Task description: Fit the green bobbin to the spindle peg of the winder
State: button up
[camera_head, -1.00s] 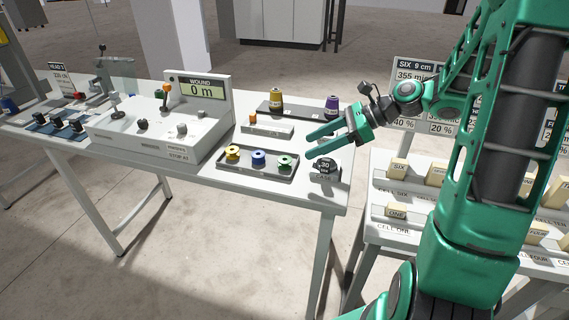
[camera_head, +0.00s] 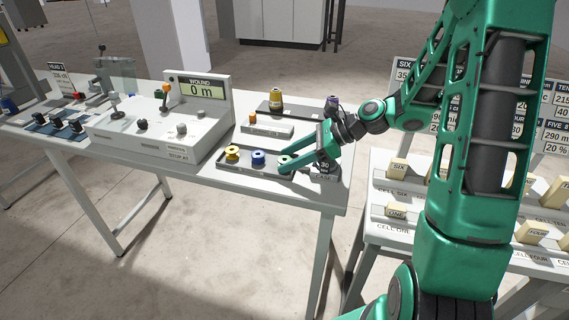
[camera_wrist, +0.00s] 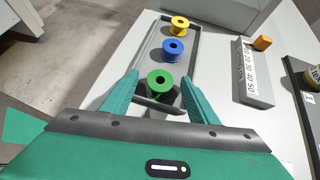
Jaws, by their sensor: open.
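The green bobbin (camera_wrist: 160,80) stands in the near end of a grey tray, beside the blue bobbin (camera_wrist: 173,48) and the yellow bobbin (camera_wrist: 180,25). My gripper (camera_wrist: 161,84) is open, with one finger on either side of the green bobbin. I cannot tell whether the fingers touch it. In the head view my gripper (camera_head: 288,165) partly covers the green bobbin (camera_head: 284,160). The winder (camera_head: 165,130) stands to the left on the same table, with a display reading 0 m. Small posts and knobs stand on its top; I cannot tell which is the spindle peg.
The tray (camera_wrist: 150,45) has a raised rim. A block with a number scale (camera_wrist: 252,75) and orange slider lies behind it. Thread cones (camera_head: 276,100) stand on a dark strip at the back. A rack of blocks (camera_head: 395,212) stands right.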

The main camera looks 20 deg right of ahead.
jog(key=shift+c, duration=0.6)
jog(key=c, duration=1)
jog(key=shift+r, duration=0.1)
